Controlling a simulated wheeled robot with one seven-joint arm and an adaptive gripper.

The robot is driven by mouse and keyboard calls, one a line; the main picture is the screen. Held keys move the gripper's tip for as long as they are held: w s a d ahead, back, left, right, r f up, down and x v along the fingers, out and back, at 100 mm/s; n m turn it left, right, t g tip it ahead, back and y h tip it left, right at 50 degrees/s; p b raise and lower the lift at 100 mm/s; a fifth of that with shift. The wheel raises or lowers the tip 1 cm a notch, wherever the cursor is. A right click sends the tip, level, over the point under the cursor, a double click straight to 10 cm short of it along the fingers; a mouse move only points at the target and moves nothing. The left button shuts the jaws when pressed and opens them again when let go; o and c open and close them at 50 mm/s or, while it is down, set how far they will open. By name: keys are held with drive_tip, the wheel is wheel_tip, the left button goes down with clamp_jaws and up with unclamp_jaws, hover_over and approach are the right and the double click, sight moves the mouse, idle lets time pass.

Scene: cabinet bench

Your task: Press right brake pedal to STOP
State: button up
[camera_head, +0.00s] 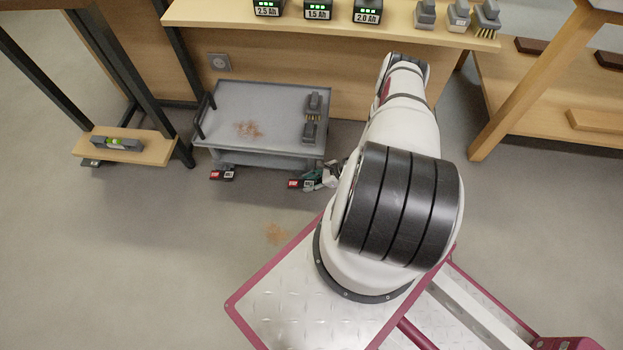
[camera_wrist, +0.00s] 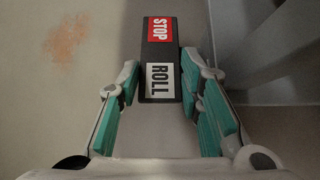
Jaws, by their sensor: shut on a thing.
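The right brake pedal (camera_head: 295,183) sits low at the front right of the grey cart. In the wrist view this pedal (camera_wrist: 160,30) is a dark bar with a red STOP end, farther from me, and a white ROLL end nearer. My gripper (camera_head: 321,178) is at the pedal's right end, partly hidden by my arm. In the wrist view the teal fingers of my gripper (camera_wrist: 160,78) are on both sides of the ROLL end, shut on it. I cannot tell which end of the pedal is tilted down. The left brake pedal (camera_head: 222,174) is at the cart's front left.
More dust (camera_head: 276,233) lies on the floor. A workbench (camera_head: 330,27) stands behind, a low shelf with a level (camera_head: 117,143) at left. Floor in front of the cart is free.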

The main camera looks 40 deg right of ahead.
idle(0.3)
drive_tip(key=o, duration=0.9)
drive_tip(key=shift+r, duration=0.1)
drive_tip(key=v, duration=1.2)
drive_tip(key=shift+w+a+r, duration=0.1)
drive_tip(key=shift+a+r, duration=0.05)
